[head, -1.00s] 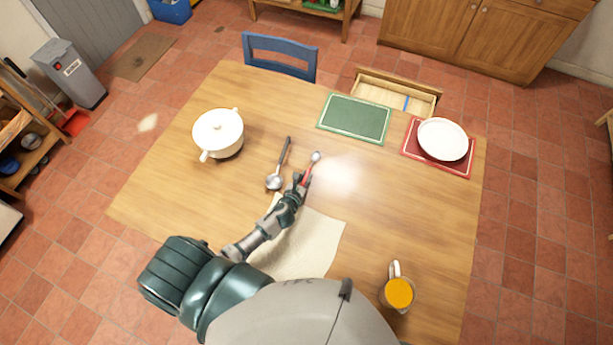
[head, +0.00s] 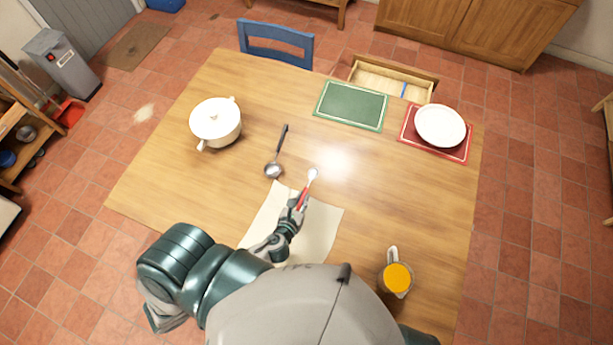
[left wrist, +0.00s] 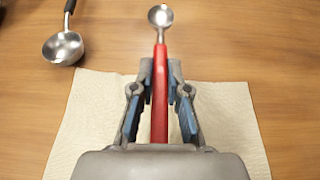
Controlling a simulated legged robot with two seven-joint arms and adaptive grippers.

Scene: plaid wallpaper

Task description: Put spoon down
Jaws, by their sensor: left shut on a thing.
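A spoon with a red handle and a small metal bowl (head: 312,175) is held in my left gripper (head: 300,203), over the far part of a cream cloth (head: 318,229) on the table. In the left wrist view the red handle (left wrist: 160,85) runs between the two fingers of my left gripper (left wrist: 160,95), and the metal bowl points away past the cloth's far edge. I cannot tell whether the spoon touches the cloth. My right gripper is not in view.
A ladle (head: 275,168) lies left of the spoon. A white pot (head: 216,124), green mat (head: 352,105), white plate (head: 440,126) on a red mat (head: 410,143), and a jug of orange drink (head: 397,279) stand around. An open drawer (head: 373,80) juts out at the back. The table's middle right is clear.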

